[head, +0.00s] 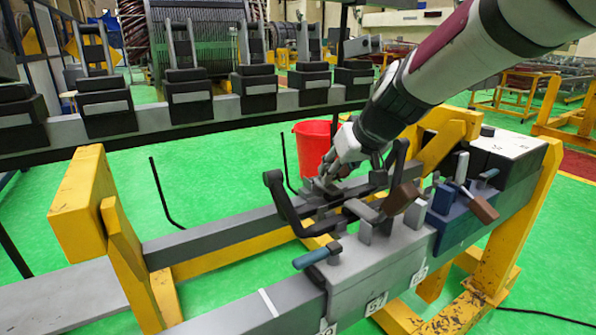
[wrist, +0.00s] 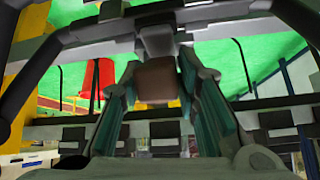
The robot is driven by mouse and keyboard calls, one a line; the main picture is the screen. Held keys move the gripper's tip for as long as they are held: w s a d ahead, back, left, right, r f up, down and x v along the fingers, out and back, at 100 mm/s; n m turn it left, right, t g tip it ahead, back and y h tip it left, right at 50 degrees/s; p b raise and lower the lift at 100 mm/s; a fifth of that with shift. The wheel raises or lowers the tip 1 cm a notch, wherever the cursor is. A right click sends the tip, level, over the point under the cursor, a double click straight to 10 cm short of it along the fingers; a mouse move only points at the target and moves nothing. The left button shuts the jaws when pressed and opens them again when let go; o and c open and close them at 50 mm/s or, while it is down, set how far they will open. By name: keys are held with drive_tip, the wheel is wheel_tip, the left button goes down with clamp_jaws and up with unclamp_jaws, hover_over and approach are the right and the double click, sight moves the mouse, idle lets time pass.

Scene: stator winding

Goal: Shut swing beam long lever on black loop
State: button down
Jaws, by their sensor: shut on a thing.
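My gripper (head: 330,176) reaches down from the upper right in the head view, over the clamp fixture at the far side of the black loop (head: 283,203). In the wrist view my gripper (wrist: 160,76) has its two teal-padded fingers shut on a brown block, which looks like the lever's end (wrist: 157,82). A grey part sits just beyond the block. The black loop stands raised and bent over the grey clamp block in the head view. Whether the lever touches the loop cannot be told. My fingers hide the held part in the head view.
The grey clamp block (head: 385,272) has a blue handle (head: 317,257) and a brown grip (head: 401,198). A blue clamp block (head: 452,219) stands to its right. Yellow supports (head: 84,205) hold the rails. A red bucket (head: 312,146) stands behind on the green floor.

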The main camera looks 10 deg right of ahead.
drive_tip(key=shift+s+d+f, duration=0.25)
drive_tip(key=shift+d+f, duration=0.1)
drive_tip(key=shift+f, duration=0.25)
drive_tip(key=c, duration=1.3)
unclamp_jaws()
drive_tip(key=shift+w+a+r, duration=0.1)
drive_tip(key=shift+r, duration=0.1)
drive_tip(key=shift+r, duration=0.3)
drive_tip(key=v, duration=1.1)
drive_tip(key=shift+s, duration=0.3)
